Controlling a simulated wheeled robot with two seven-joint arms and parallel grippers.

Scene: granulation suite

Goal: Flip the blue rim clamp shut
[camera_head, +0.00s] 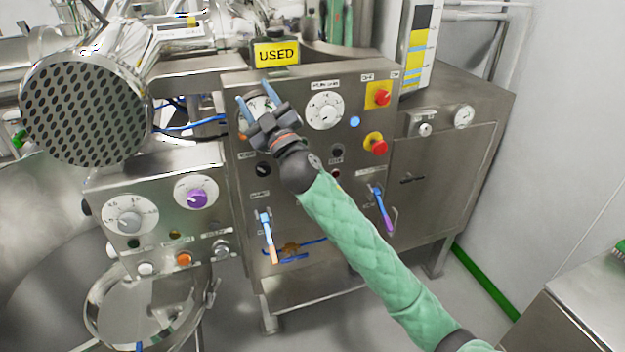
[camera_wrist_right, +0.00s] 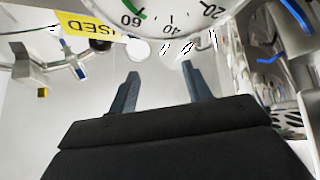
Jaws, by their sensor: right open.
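I cannot single out the blue rim clamp with certainty. A small blue piece (camera_head: 139,346) shows at the bottom edge in the head view, by the round steel vessel (camera_head: 95,305), mostly cut off. Two levers hang on the panel front: a blue one with an orange end (camera_head: 266,235) and a blue and purple one (camera_head: 381,207). My right gripper (camera_head: 252,90) is open and empty, in front of the upper left gauge of the panel, well above the round vessel. Its fingers also show apart in the right wrist view (camera_wrist_right: 160,73). My left gripper is out of view.
The steel control cabinet (camera_head: 300,200) carries dials, red stop buttons (camera_head: 382,97) and a yellow USED sign (camera_head: 277,54). A perforated round drum end (camera_head: 85,108) juts out at the left above a smaller knob panel (camera_head: 160,215). Open floor lies at the lower middle.

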